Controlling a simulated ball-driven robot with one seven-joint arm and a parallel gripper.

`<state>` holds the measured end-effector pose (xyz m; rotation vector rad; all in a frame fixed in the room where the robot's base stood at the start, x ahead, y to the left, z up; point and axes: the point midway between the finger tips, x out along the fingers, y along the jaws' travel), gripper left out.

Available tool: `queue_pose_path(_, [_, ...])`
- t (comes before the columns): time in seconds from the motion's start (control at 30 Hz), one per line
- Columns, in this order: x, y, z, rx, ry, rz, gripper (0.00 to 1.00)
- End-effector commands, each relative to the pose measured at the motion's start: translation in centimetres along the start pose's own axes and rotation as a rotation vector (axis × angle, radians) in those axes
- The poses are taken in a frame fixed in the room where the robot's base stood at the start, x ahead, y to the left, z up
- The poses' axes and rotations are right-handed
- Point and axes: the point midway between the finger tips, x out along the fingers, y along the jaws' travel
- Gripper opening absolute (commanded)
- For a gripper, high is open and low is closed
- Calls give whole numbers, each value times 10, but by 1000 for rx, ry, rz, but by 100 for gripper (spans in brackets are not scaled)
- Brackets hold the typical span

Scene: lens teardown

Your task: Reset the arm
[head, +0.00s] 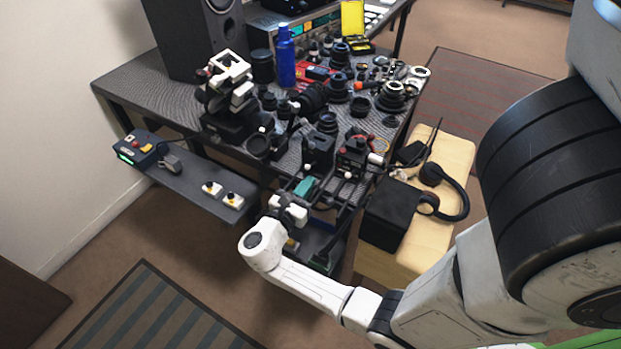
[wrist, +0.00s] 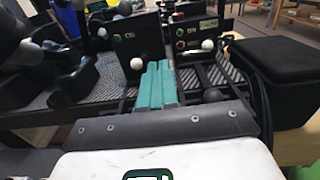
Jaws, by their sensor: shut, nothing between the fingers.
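My arm reaches in from the right in the head view, and its white wrist bends up toward the front edge of the dark workbench (head: 128,76). My gripper (head: 307,184) has teal fingers, which also show in the wrist view (wrist: 157,68). They lie side by side, shut with nothing between them. The gripper points at two black devices with knobs, a left one (head: 318,150) and a right one (head: 354,158). In the wrist view the fingertips are just in front of these devices. I cannot tell whether they touch anything.
Lens parts crowd the bench, with a blue bottle (head: 286,58) and a speaker (head: 200,40) behind. A black box (head: 390,215) and headphones (head: 452,205) sit on a wooden surface (head: 455,155) at right. A low shelf (head: 190,190) holds a control box (head: 140,148).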

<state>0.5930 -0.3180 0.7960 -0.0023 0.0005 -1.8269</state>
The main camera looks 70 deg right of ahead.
Motion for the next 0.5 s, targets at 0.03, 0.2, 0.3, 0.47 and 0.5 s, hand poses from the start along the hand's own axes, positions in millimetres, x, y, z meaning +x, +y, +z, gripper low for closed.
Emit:
queue_pose_path(0.03, [-9,1,0,1,-1,5,0])
queue_pose_path(0.2, [-37,2,0,1,0,6,0])
queue_pose_path(0.3, [-53,2,0,0,0,6,0])
queue_pose_path(0.47, [-71,1,0,-1,0,4,0])
queue_pose_path(0.5, [-74,1,0,-1,-1,3,0])
